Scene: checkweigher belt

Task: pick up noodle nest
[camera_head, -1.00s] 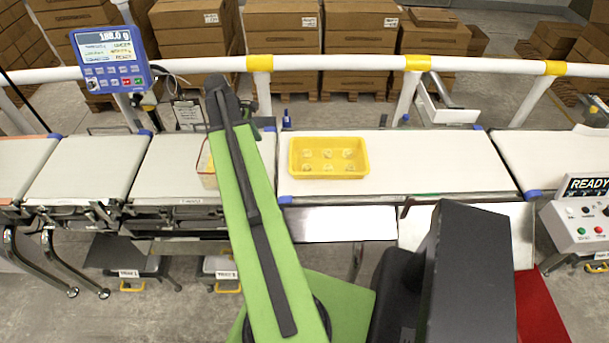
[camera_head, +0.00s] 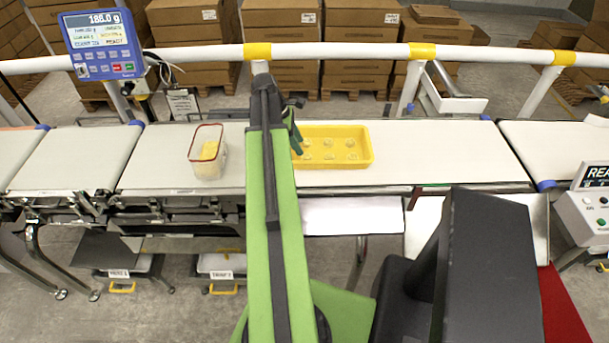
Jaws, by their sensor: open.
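Several small pale noodle nests (camera_head: 328,156) sit in rows in a yellow tray (camera_head: 366,147) on the white belt. My arm covers the tray's left end. A clear tub with a red rim (camera_head: 206,153) stands on the belt left of my arm, with yellow contents. My gripper (camera_head: 293,125) is at the far end of the green arm, over the tray's left edge. It is open, and nothing shows held in it. The arm partly hides its fingers, and its height above the nests is unclear.
A blue scale display (camera_head: 103,45) reading 188.0 g stands at the back left. A white rail (camera_head: 350,50) with yellow bands runs behind the belt. A control box (camera_head: 585,215) stands at the right. The belt right of the tray (camera_head: 440,150) is clear.

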